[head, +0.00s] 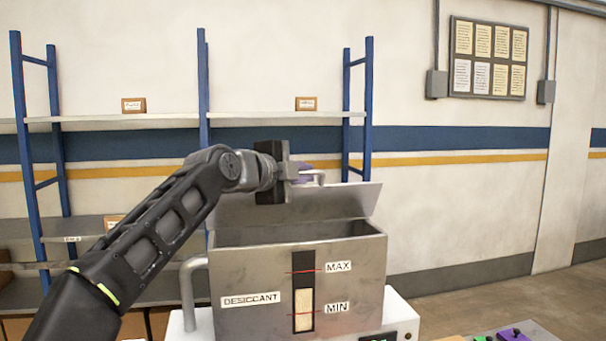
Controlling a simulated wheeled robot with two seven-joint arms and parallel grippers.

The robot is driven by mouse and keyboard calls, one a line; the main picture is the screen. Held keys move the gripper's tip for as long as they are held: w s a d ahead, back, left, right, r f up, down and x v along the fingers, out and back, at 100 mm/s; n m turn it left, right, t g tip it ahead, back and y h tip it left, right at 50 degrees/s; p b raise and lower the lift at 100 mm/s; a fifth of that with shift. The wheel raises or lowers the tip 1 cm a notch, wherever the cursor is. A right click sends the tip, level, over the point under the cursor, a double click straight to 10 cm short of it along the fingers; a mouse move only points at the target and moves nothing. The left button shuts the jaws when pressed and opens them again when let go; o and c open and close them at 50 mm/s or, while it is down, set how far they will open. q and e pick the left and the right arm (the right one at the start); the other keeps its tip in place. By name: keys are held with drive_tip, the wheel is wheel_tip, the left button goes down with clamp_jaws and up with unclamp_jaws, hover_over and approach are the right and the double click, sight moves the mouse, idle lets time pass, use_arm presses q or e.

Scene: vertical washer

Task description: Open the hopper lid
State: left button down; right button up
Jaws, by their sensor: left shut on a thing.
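The hopper (240,275) is a grey metal box marked DESICCANT, with a level window and MAX and MIN labels on its front. Its lid (345,202) stands raised and tilted at the back of the opening, and the dark inside shows in front of it. My left gripper (302,172) is at the lid's upper edge, shut on the lid handle (318,174), a small light bar. The gripper body hides part of the handle and lid. My right gripper is not in view.
The hopper stands on a white base (402,312) with a small display. A curved grey handle (188,290) is at the hopper's left side. Behind is a blue-posted shelf rack (205,80). A purple part (514,335) shows at the lower right.

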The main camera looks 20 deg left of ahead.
use_arm(q)
drive_tip(key=c, duration=1.5)
unclamp_jaws()
drive_tip(key=shift+f, duration=0.1)
drive_tip(key=shift+s, duration=0.15)
drive_tip(key=shift+s+b, duration=0.2)
drive_tip(key=shift+b, duration=0.15)
drive_tip(key=b+v, duration=0.1)
drive_tip(key=v, duration=0.1)
drive_tip(key=b+v, duration=0.1)
drive_tip(key=v, duration=0.2)
drive_tip(key=b+v, duration=0.1)
drive_tip(key=v, duration=0.1)
drive_tip(key=shift+s+a+r, duration=0.1)
drive_tip(key=shift+s+r, duration=0.05)
drive_tip(key=shift+r, duration=0.15)
